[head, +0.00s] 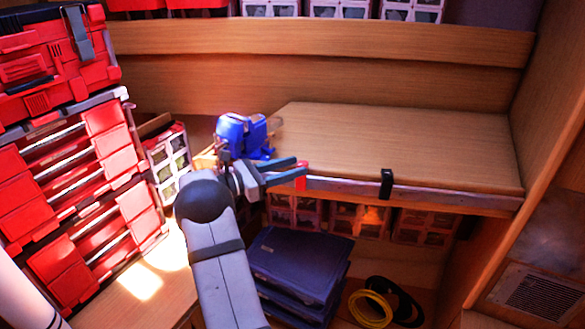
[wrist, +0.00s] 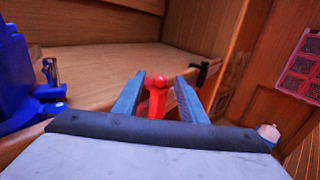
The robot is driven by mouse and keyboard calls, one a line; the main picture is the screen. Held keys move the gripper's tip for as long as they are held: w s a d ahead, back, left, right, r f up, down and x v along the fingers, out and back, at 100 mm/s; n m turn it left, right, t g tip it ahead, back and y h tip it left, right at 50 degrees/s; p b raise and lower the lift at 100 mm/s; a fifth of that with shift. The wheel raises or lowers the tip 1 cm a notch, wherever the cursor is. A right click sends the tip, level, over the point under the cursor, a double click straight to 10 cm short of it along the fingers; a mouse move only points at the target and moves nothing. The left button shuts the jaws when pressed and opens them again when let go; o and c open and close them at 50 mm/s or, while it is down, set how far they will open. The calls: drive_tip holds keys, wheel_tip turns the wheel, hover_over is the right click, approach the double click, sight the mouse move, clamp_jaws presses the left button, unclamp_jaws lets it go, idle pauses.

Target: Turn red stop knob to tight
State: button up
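The red stop knob (head: 302,182) is at the front edge of the wooden bench, just beyond my fingertips. In the wrist view the red knob (wrist: 156,96) stands between the two fingers, with a gap visible on each side. My gripper (head: 304,172) is open and points at the knob from the left. In the wrist view my gripper (wrist: 160,78) shows both blue-grey fingers apart, left and right of the knob. I see no clear contact. The knob's lower part is hidden by the gripper body in the wrist view.
A blue vise-like tool (head: 240,136) stands left of the knob, close behind my gripper. A black clamp (head: 386,183) sits on the bench edge to the right. The bench top (head: 400,140) is clear. Dark cases (head: 300,255) and a yellow coil (head: 370,308) lie below.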

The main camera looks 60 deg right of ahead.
drive_tip(key=w+a+f+m+t+y, duration=0.1)
drive_tip(key=a+f+m+t+y, duration=0.3)
drive_tip(key=a, duration=0.7)
drive_tip(key=w+a+f+t+y, duration=0.25)
drive_tip(key=a+f, duration=0.35)
drive_tip(key=a, duration=0.5)
drive_tip(key=s+a+f+m+t+y, duration=0.1)
drive_tip(key=s+a+f+m+y, duration=0.15)
drive_tip(key=a, duration=0.75)
drive_tip(key=s+a+f+m+t+y, duration=0.2)
drive_tip(key=s+a+f+y, duration=0.1)
drive_tip(key=a, duration=0.7)
drive_tip(key=n+h, duration=1.4)
drive_tip(key=h, duration=0.1)
approach(308, 165)
drive_tip(key=d+r, duration=0.1)
drive_tip(key=d, duration=0.1)
drive_tip(key=shift+w+d+r+n+g, duration=0.15)
drive_tip(key=shift+d+r+n+g, duration=0.2)
drive_tip(key=shift+d, duration=0.35)
drive_tip(key=shift+s+d+p, duration=0.15)
drive_tip(key=shift+d+p, duration=0.65)
drive_tip(key=shift+d, duration=1)
drive_tip(key=shift+s+d+p, duration=0.15)
drive_tip(key=shift+d+p, duration=0.6)
drive_tip(key=shift+d, duration=1.05)
